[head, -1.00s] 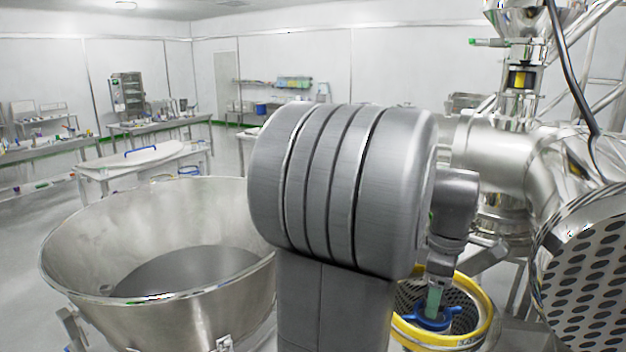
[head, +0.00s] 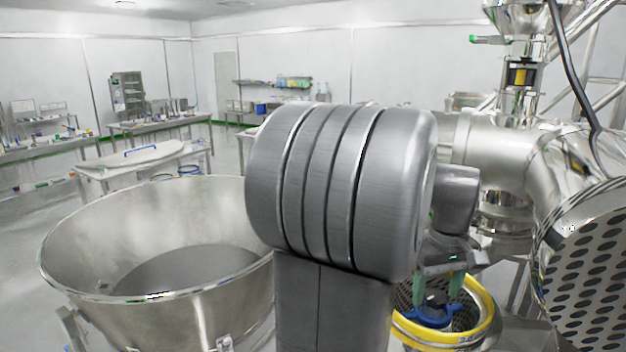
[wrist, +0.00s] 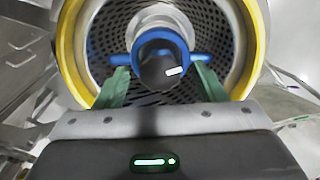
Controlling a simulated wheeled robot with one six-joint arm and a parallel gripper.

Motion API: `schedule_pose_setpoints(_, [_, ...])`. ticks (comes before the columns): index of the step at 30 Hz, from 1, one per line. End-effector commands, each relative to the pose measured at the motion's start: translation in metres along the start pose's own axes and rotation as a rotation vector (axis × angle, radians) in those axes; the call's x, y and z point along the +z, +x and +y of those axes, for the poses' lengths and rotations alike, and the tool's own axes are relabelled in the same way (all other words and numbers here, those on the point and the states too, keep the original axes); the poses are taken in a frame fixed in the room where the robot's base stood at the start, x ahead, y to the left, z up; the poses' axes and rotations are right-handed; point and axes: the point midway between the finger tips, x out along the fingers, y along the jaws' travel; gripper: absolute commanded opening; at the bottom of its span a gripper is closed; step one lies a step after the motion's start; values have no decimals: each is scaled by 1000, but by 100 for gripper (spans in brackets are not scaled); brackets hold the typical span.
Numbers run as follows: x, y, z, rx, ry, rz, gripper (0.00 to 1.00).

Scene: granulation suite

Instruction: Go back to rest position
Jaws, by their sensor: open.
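My gripper (wrist: 160,88) is open, with its two green fingers spread apart on either side of a blue part. In the head view my gripper (head: 442,288) points down over the yellow-rimmed basket, partly behind my own arm. The blue part (wrist: 190,57) has a round collar and side arms, and sits in the middle of the perforated basket. It also shows in the head view (head: 432,318). The basket's yellow rim (wrist: 72,50) encircles it. I cannot tell whether a finger touches the blue part.
A large steel bowl (head: 75,245) stands at the left. A steel perforated drum (head: 590,270) and thick piping (head: 495,155) crowd the right. A table with a white cover (head: 140,160) stands behind the bowl.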

Motion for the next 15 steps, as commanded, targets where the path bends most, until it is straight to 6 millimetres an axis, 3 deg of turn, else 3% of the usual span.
schedule_pose_setpoints(15, [0,0,0,0,297,0,64])
